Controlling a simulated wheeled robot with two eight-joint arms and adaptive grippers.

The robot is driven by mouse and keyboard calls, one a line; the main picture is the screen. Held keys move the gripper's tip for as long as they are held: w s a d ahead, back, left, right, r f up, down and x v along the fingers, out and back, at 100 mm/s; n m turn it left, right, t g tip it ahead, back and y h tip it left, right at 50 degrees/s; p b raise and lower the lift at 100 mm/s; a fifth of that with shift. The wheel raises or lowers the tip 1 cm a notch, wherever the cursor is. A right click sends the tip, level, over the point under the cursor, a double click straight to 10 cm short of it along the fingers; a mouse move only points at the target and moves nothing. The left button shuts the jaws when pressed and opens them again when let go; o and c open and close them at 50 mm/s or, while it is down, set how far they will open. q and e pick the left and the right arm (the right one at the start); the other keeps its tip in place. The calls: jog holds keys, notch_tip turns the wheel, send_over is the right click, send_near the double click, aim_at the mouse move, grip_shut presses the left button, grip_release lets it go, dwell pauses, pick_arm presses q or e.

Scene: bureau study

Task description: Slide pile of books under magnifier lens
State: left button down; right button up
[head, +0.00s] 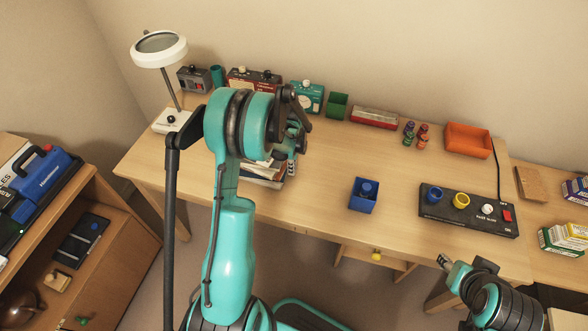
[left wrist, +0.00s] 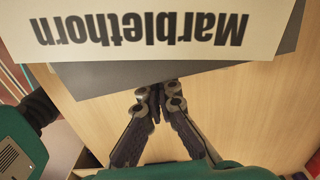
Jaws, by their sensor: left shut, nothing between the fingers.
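The pile of books (head: 262,181) lies on the desk near its front edge, partly hidden behind my left arm. In the left wrist view its top is a pale cover (left wrist: 260,30) lettered "Marblethorn", upside down, with a dark grey cover below it. My left gripper (left wrist: 159,92) is shut and empty, its tips at the edge of the dark cover; touch is unclear. In the head view my left gripper (head: 294,138) is just above and right of the pile. The magnifier lens (head: 159,45) stands on its white base (head: 172,122) at the desk's left. My right gripper (head: 446,264) is low at the right, its jaws unclear.
Several boxes and a green container (head: 337,105) line the desk's back. Bare desktop lies between the pile and the blue bin.

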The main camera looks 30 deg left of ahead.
pick_arm(q)
jog(key=s+a, duration=0.2)
jog(key=a, duration=0.6)
jog(key=s+a, duration=0.2)
jog(key=a, duration=0.6)
jog(key=s+a+b, duration=0.1)
jog(key=s+a, duration=0.1)
jog(key=a, duration=0.6)
jog(key=shift+s, duration=0.25)
pick_arm(e)
jog(key=shift+f, duration=0.6)
